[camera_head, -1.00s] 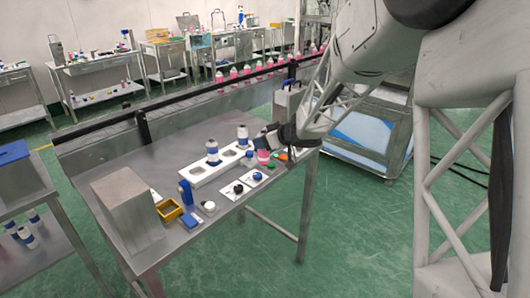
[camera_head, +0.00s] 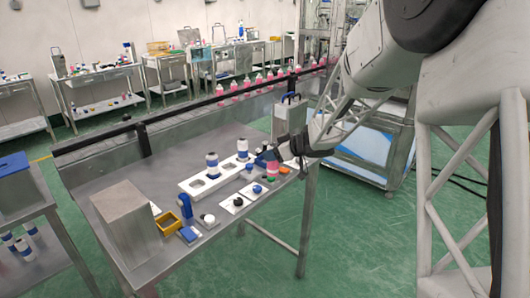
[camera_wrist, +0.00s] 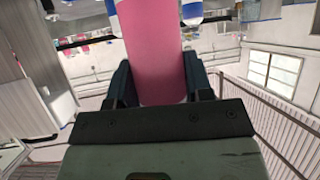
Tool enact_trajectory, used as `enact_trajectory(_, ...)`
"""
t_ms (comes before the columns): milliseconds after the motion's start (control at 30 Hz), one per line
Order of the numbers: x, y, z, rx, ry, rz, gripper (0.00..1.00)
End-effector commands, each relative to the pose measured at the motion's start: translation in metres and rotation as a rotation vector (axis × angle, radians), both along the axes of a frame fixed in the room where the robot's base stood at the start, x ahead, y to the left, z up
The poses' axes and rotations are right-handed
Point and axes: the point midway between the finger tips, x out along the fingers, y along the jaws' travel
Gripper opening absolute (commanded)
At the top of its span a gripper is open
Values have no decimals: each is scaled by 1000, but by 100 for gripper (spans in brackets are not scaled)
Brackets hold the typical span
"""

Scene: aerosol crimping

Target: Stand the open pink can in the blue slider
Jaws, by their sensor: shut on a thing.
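The pink can (camera_head: 272,168) is near the table's right end. My gripper (camera_head: 284,152) is shut on it and comes in from the right. In the wrist view the pink can (camera_wrist: 160,65) stands out large between the two dark fingers of my gripper (camera_wrist: 162,88). The can's top and its exact height above the table are hard to tell. A dark blue part (camera_head: 259,160) shows just left of the can; I cannot tell if it is the blue slider. An upright blue piece (camera_head: 186,206) stands farther left.
A white holder (camera_head: 190,186) with holes carries white-and-blue bottles (camera_head: 212,165). White pads with a black cap (camera_head: 238,201) and a blue cap (camera_head: 257,188) lie in front. A yellow bin (camera_head: 168,223) and a grey box (camera_head: 125,218) are on the left. The table's back left is clear.

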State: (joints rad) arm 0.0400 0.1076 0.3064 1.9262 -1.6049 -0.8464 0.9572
Motion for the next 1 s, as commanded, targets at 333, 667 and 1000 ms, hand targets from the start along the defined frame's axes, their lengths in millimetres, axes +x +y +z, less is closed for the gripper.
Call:
enact_trajectory(333, 45, 6, -5, 0, 1, 0, 23)
enact_trajectory(667, 90, 12, -9, 1, 1, 0, 23)
enact_trajectory(1000, 134, 17, -14, 1, 1, 0, 23)
